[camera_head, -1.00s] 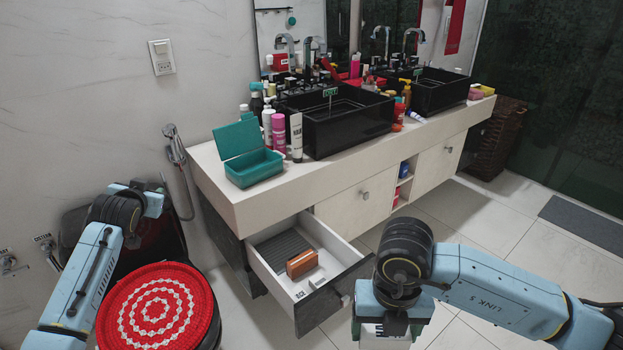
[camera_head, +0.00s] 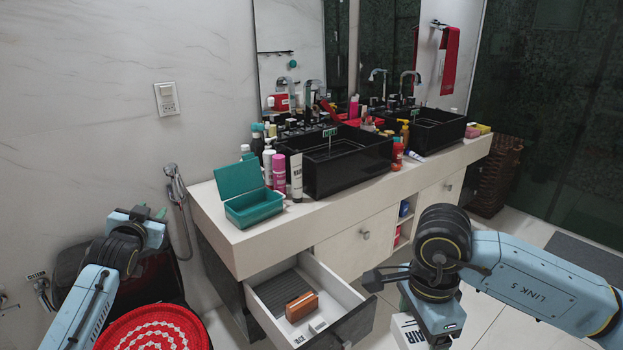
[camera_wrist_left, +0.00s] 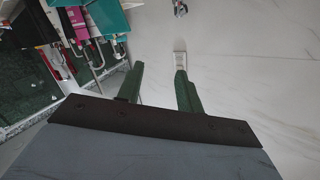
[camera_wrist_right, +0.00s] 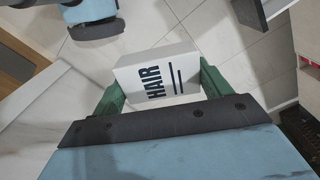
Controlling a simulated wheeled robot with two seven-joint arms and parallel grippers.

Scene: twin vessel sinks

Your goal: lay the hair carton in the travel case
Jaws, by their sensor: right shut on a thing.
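The hair carton (camera_wrist_right: 158,78) is a white box with dark HAIR lettering. My right gripper (camera_wrist_right: 160,90) is shut on it, with a green finger at each side. In the head view the carton (camera_head: 408,334) hangs below my right wrist at the bottom edge, partly hidden and cut off. The travel case (camera_head: 254,208) is a teal box with its lid raised, standing on the left end of the counter. The carton is well apart from it, to the lower right. My left gripper (camera_wrist_left: 158,88) is open and empty; in the head view it is at the left, near the wall.
An open drawer (camera_head: 346,290) with a brown block (camera_head: 301,306) juts out below the case. Bottles and tubes (camera_head: 296,177) stand just right of the case, beside a black sink (camera_head: 345,165). A red-topped round stool (camera_head: 155,330) is at lower left.

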